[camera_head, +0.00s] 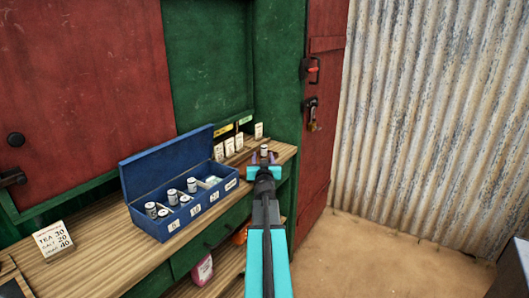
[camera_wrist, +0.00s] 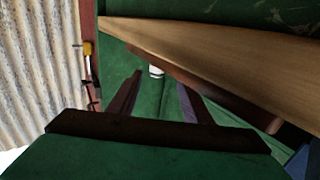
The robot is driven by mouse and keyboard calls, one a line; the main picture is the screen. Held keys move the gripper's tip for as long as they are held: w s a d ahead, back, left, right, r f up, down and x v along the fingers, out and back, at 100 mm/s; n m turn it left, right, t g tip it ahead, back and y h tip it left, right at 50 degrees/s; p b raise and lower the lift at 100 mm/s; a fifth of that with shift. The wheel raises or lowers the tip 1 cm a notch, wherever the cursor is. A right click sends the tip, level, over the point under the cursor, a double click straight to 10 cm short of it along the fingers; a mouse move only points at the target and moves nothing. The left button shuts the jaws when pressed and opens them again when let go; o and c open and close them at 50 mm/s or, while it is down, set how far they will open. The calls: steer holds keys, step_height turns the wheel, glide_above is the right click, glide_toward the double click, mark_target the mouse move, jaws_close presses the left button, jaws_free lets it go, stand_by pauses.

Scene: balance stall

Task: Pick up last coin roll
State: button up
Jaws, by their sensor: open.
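A small pale coin roll with a dark top (camera_head: 264,149) stands upright near the right end of the wooden counter. My gripper (camera_head: 264,157) is open, with its fingers reaching toward that roll from the front. In the wrist view a small white piece of the roll (camera_wrist: 156,71) shows between and beyond the tips of my open gripper (camera_wrist: 159,81). Whether the fingers touch it cannot be told. Several other coin rolls (camera_head: 192,185) stand in the blue cash box (camera_head: 160,167), whose compartments carry number labels.
The wooden counter (camera_head: 83,246) holds a price card (camera_head: 54,238) at left. Small cards (camera_head: 229,147) stand behind the box's right end. A red door (camera_head: 322,110) with a padlock and a corrugated wall (camera_head: 420,120) are at right.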

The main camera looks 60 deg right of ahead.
mark_target(264, 149)
steer(key=shift+w+d, duration=0.2)
steer(key=shift+d, duration=0.15)
steer(key=shift+s+p+x, duration=0.25)
steer(key=shift+p+x, duration=0.05)
steer(key=shift+x, duration=2.3)
steer(key=shift+s, duration=0.1)
jaws_close()
steer(key=shift+r, duration=0.25)
step_height(264, 149, up, 3)
steer(key=p, duration=0.3)
steer(key=shift+r, duration=0.1)
steer(key=s+d+r+p+v, duration=0.1)
steer(key=p+v, duration=0.2)
steer(key=v, duration=1.3)
steer(key=shift+s+r+p, duration=0.15)
steer(key=shift+r+p, duration=0.05)
steer(key=shift+p, duration=0.2)
